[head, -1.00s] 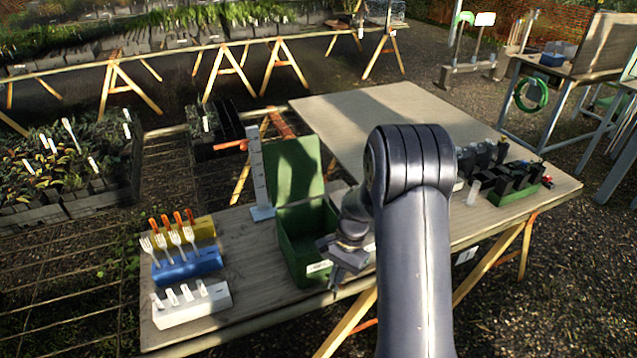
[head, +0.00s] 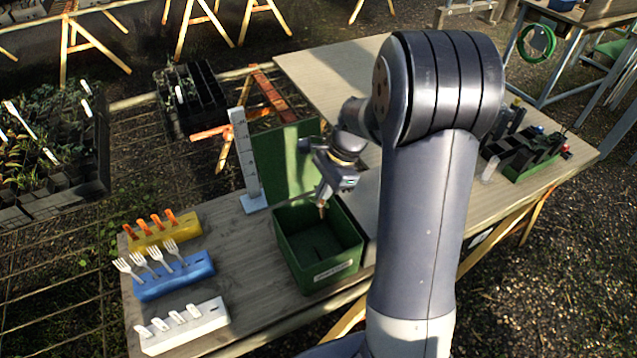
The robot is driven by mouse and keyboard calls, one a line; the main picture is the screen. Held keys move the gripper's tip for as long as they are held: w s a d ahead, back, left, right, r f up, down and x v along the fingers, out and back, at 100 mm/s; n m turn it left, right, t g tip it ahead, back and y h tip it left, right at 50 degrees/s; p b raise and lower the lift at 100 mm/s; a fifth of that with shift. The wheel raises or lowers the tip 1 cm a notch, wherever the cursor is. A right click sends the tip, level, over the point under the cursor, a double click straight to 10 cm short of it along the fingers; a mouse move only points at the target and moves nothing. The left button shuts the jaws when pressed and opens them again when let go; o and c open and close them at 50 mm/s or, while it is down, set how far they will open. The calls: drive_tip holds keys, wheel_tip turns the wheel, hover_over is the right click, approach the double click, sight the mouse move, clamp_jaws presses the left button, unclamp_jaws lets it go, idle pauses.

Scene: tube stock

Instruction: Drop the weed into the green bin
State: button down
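The green bin (head: 346,261) stands on the wooden table with its lid (head: 276,165) raised at the back and a pale label on its front. Its visible inside looks empty. My gripper (head: 322,202) points down over the bin's opening, near the back right of it. Its fingers are small and dark here, and I cannot tell whether they are open or shut. A small brownish bit shows at the fingertips; I cannot tell whether it is the weed or part of a finger. No weed is clearly seen elsewhere.
Yellow (head: 163,231), blue (head: 174,277) and white (head: 183,327) holders with forks and tags stand at the table's left. A grey upright scale (head: 243,160) stands beside the lid. Dark pots in a green tray (head: 532,166) sit at the right, beyond my arm.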

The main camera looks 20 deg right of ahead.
sight(322, 213)
drive_tip(key=shift+s+f+b, duration=0.1)
drive_tip(key=shift+f+b, duration=2.35)
drive_tip(key=shift+f, duration=0.5)
drive_tip(key=c, duration=2.1)
unclamp_jaws()
drive_tip(key=o, duration=0.5)
drive_tip(key=v, duration=1.1)
drive_tip(key=shift+f, duration=0.1)
